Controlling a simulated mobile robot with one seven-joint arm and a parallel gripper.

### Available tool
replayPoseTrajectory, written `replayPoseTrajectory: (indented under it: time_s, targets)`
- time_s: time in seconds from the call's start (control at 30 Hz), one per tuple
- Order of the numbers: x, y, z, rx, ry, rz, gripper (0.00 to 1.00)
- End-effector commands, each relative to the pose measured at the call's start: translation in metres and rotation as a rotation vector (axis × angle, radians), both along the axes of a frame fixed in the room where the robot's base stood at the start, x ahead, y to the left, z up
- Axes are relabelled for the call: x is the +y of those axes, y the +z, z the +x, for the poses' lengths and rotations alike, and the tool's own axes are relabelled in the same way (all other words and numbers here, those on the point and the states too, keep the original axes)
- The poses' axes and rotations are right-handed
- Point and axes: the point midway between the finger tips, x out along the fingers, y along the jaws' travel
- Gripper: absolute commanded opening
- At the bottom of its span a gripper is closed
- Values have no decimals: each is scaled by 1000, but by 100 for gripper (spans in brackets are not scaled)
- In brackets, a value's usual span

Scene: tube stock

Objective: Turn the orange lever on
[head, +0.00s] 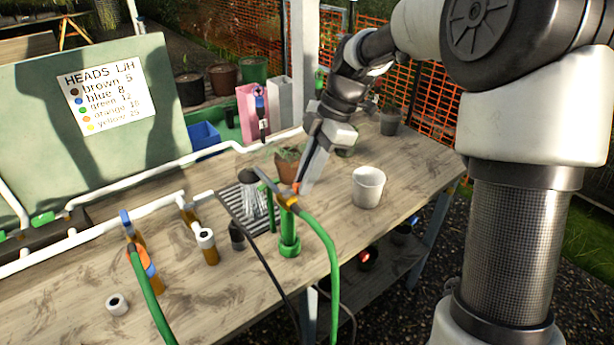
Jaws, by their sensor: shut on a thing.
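A green upright pipe (289,232) stands on the bench with a valve and a green hose at its top. A small orange lever (290,198) shows there, mostly hidden by my gripper. My gripper (297,191) reaches down from the upper right, its fingertips at this orange part. It is shut on it, as far as the view shows. A second orange flat piece (148,262) sits on the brown-orange pipe at left, beside another green hose, with a blue lever (126,220) above it. My gripper is well away from that one.
A white pot (368,186) stands right of the green pipe. A plant pot (288,163) and a dark grate (236,208) lie behind it. White pipes (95,227) cross the bench at left. A sign (105,98) lists heads by colour. The front right bench top is clear.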

Motion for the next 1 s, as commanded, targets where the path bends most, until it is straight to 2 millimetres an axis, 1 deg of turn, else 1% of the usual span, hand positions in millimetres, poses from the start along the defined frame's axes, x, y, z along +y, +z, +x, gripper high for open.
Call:
replayPoseTrajectory:
  time_s: [0.03,0.2,0.4,0.6,1.0]
  targets:
    - [1,3,3,-1,37,2,0]
    - [3,2,7,-1,153,0,0]
    - [5,2,10,-3,244,-2,0]
    - [6,1,11,-2,291,-2,0]
    - [6,0,12,-2,302,-3,0]
